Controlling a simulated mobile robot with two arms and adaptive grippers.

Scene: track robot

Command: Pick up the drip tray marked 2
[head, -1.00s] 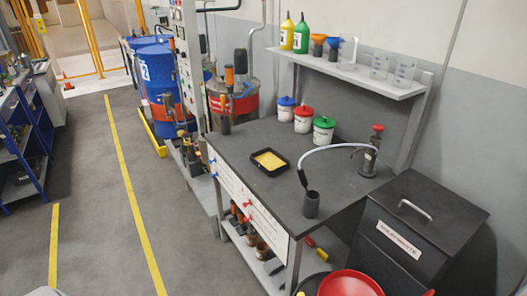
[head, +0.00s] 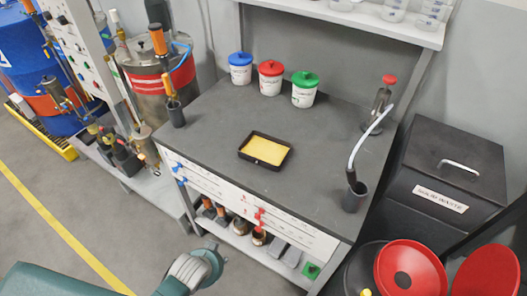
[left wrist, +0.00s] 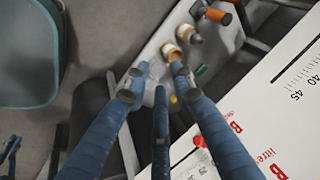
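A shallow black tray with a yellow inside (head: 258,161) lies flat on the middle of the dark workbench top (head: 215,130). No number can be read on it, so I cannot tell whether it is the drip tray marked 2. My left gripper (left wrist: 158,80) shows in the left wrist view with its blue-grey fingers spread and nothing between them. It is over the bench's front side, above the lower shelf, away from the tray. In the head view, part of my left arm shows at the bottom, left of the bench. My right gripper is not in view.
Tubs with blue (head: 240,68), red (head: 270,77) and green (head: 304,89) lids stand behind the tray. A black cup (head: 354,197) and a hose pump (head: 378,105) stand right. A black waste bin (head: 440,185) is beside the bench. Bench top around the tray is clear.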

